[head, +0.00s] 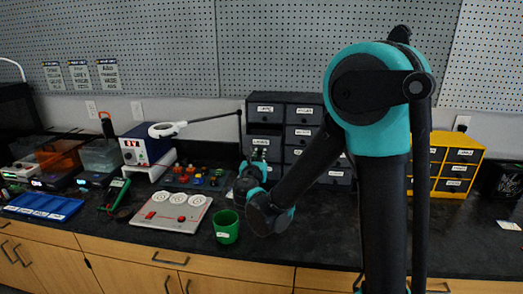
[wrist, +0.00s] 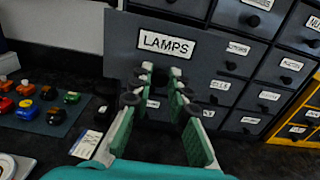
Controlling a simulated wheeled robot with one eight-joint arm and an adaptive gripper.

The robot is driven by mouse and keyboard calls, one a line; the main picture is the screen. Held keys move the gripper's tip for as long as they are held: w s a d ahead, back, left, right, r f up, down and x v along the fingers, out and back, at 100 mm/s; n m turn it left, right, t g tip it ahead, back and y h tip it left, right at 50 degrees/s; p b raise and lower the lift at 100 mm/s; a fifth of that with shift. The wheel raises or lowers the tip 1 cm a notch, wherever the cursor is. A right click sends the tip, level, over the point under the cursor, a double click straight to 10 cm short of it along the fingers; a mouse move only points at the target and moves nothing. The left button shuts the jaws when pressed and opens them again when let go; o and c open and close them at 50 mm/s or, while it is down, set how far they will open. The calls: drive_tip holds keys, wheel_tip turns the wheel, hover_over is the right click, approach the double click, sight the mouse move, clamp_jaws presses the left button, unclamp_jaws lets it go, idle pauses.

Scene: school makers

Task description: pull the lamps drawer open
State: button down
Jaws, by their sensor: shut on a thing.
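The lamps drawer (wrist: 125,50) is a dark grey front with a white LAMPS label, near the upper middle of the wrist view. Its front looks larger than its neighbours and stands out in front of them, so it appears partly pulled out. In the head view it is at the left of the dark drawer cabinet (head: 285,97). My gripper (wrist: 160,76), with green-backed fingers, is shut on the drawer's knob just under the label. The fingertips hide the knob. In the head view my gripper (head: 258,158) is in front of the cabinet.
A green cup (head: 227,227) stands near the bench's front edge, left of my arm. A white board with dials (head: 172,212) and a mat with several coloured parts (head: 195,178) lie further left. A yellow drawer cabinet (head: 455,165) stands at the right.

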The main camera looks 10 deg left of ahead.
drive_tip(key=c, duration=1.4)
unclamp_jaws()
drive_tip(key=shift+c, duration=0.2)
drive_tip(key=s, duration=1.2)
drive_tip(key=shift+a, duration=0.2)
drive_tip(key=shift+s, duration=0.15)
